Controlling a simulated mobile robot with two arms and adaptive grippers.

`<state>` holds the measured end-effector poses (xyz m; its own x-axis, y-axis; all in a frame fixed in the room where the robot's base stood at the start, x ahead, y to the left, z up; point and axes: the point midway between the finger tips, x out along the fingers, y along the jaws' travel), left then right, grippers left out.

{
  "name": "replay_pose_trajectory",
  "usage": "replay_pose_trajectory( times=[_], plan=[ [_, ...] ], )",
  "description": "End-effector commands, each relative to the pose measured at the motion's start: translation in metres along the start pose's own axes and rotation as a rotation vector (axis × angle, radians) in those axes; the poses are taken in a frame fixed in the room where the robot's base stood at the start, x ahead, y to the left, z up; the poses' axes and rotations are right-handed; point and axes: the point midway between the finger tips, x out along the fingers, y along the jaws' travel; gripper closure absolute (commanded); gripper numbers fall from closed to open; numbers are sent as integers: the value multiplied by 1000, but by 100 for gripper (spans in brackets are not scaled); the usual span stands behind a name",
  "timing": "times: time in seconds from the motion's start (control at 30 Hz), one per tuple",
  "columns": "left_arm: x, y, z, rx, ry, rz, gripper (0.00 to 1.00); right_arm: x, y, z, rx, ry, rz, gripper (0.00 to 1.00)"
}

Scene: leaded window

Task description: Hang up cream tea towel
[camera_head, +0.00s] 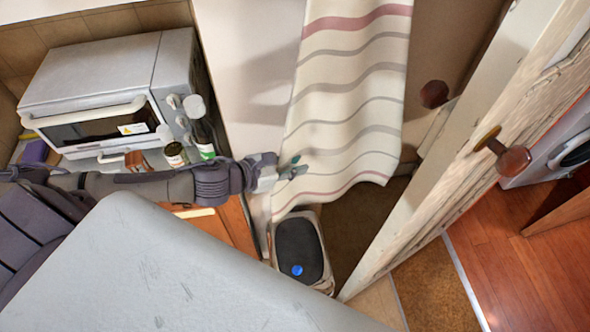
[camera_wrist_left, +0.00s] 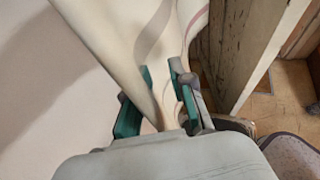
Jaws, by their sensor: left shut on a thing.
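The cream tea towel (camera_head: 345,110) with grey and dull red stripes hangs down in front of the pale wall in the head view. Its top runs out of the picture, so what holds it up there is hidden. My left gripper (camera_head: 293,170) is at the towel's left edge, low down. In the left wrist view the towel (camera_wrist_left: 125,40) runs down between the green-padded fingers of my left gripper (camera_wrist_left: 158,100), which is shut on a fold of it. My right gripper is in neither view.
A toaster oven (camera_head: 100,90) and small jars (camera_head: 175,155) stand on the left. A bin with a dark lid (camera_head: 300,250) stands below the towel. An open door (camera_head: 455,150) with round knobs (camera_head: 513,160) is close on the right. A pale grey surface (camera_head: 150,270) fills the lower left.

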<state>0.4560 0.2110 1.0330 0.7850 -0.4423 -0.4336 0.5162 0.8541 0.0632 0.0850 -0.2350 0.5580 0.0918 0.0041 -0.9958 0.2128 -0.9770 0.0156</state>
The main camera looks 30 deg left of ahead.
Motion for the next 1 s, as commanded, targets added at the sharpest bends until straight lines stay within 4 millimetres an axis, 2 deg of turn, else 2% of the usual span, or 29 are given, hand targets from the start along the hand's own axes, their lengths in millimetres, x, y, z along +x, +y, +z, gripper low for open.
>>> replay_pose_trajectory(
  times=[0.63, 0.67, 1.0],
  plan=[
    [11, 37, 11, 0, -2, 2, 100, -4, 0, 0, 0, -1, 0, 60],
    [12, 35, 7, 0, -2, -1, 100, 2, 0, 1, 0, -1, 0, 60],
    [18, 54, 12, 1, -2, 1, 100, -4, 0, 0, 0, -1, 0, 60]
  ],
)
